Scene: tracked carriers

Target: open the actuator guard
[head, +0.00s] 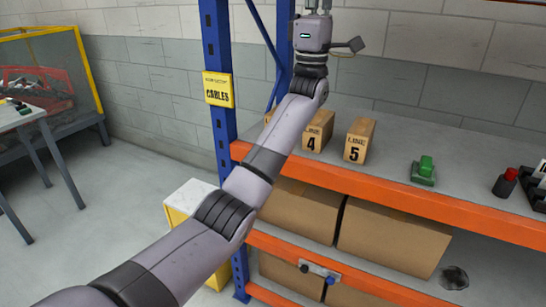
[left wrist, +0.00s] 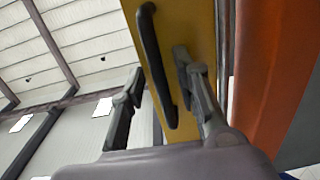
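The left wrist view shows a yellow panel (left wrist: 197,25), likely the actuator guard, with a long black bar handle (left wrist: 156,70). My left gripper (left wrist: 158,78) is open, one finger on each side of the handle in the picture. Both fingers look clear of it; I cannot tell how deep the handle lies between them. In the head view my left gripper (head: 318,4) is raised at the top edge, its fingertips cut off. The guard does not show there. My right gripper is in neither view.
A shelf with an orange beam (head: 400,192) and blue post (head: 216,60) stands beside my left arm. It holds "LINE" boxes (head: 359,140), a green device (head: 424,170) and a red-capped item (head: 506,182). Cartons (head: 393,238) sit below. A yellow-framed enclosure (head: 88,70) stands far left.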

